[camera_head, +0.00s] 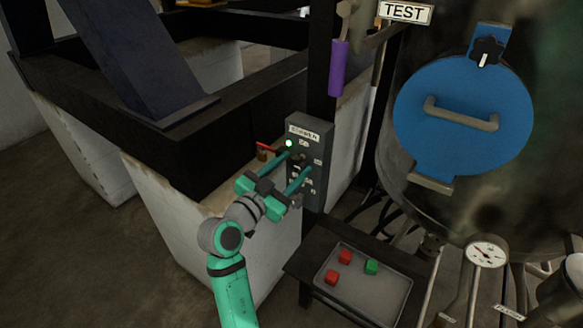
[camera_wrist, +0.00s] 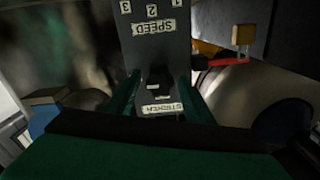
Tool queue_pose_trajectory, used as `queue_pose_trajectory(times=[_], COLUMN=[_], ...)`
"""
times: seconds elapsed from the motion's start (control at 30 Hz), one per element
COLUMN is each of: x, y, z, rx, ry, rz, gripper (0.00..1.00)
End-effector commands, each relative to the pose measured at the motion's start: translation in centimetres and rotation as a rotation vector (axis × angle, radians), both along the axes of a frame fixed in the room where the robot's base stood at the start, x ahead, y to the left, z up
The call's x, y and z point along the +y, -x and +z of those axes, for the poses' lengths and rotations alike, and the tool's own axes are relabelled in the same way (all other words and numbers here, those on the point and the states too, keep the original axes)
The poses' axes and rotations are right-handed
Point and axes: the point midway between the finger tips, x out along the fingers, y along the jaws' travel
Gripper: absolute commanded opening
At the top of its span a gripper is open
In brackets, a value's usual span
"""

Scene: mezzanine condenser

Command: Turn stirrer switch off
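The stirrer control box (camera_head: 318,140) is a grey panel on a dark post, with a label reading STIRRER at its top. A green lamp (camera_head: 289,143) on it is lit. A dark switch (camera_head: 299,157) sits below the label; in the wrist view a dark knob (camera_wrist: 158,76) shows between my fingers, with the panel upside down. My gripper (camera_head: 297,161) is open, its two teal fingers reaching to the panel on either side of the switch. I cannot tell whether they touch it. The switch's exact position is too small to read.
A red lever with a brass piece (camera_head: 262,154) sits just left of the box. A purple handle (camera_head: 338,68) hangs above. A tray (camera_head: 387,308) with red and green cubes stands below right. A tank with a blue hatch (camera_head: 450,140) fills the right.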

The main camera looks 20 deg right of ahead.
Motion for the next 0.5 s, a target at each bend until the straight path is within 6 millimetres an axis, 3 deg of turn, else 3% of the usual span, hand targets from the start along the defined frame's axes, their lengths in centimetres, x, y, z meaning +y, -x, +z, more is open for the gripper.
queue_pose_trajectory(times=[0.03,0.13,0.5], x=[0.01,0.0,-0.01], y=[0.01,0.02,0.05], z=[0.0,0.01,0.01], rx=[0.0,0.0,0.036], ry=[0.0,0.0,0.028], rz=[0.0,0.0,-0.001], gripper=[0.34,0.12,0.12])
